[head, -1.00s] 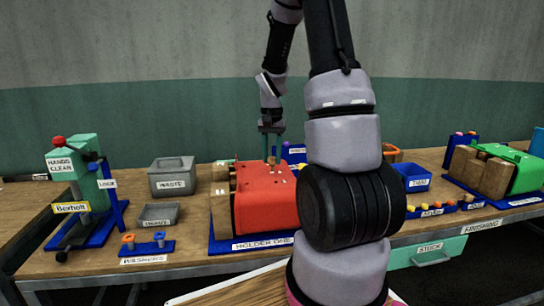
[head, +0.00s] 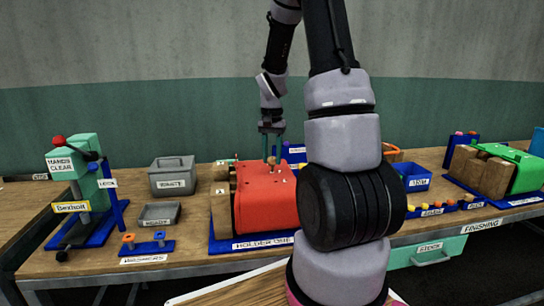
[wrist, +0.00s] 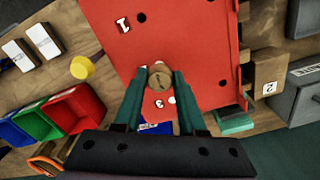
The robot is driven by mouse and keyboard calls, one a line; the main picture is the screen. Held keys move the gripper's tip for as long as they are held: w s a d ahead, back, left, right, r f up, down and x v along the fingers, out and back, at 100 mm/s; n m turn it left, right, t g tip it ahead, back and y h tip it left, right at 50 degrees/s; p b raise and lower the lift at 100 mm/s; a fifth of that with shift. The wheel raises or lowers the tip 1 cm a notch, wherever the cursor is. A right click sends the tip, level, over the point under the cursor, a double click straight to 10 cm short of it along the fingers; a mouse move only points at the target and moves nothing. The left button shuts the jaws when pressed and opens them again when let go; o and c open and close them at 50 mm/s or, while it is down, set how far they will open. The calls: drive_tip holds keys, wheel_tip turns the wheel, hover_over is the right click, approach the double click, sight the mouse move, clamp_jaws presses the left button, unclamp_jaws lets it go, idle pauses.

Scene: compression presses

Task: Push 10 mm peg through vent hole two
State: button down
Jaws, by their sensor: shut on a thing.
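A red block (head: 265,210) sits on the blue "HOLDER ONE" base in the head view. In the wrist view its red face (wrist: 190,35) shows the marks "1" and "3" and several small dark holes. My gripper (wrist: 160,80) has its two teal fingers shut on the round, tan head of a peg (wrist: 160,72), above the red face. The peg's shaft is hidden below its head, so I cannot tell whether it sits in a hole or which one. In the head view my gripper (head: 271,158) points down at the top of the red block.
Wooden blocks (head: 222,205) flank the red block on the left. A grey waste bin (head: 172,178) and a small grey tray (head: 159,215) stand further left, beside a green press (head: 87,160). A blue bin (head: 413,175) is to the right, partly behind my arm.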

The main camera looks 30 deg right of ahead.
drive_tip(key=shift+f, duration=0.4)
idle(0.7)
drive_tip(key=shift+r, duration=3.05)
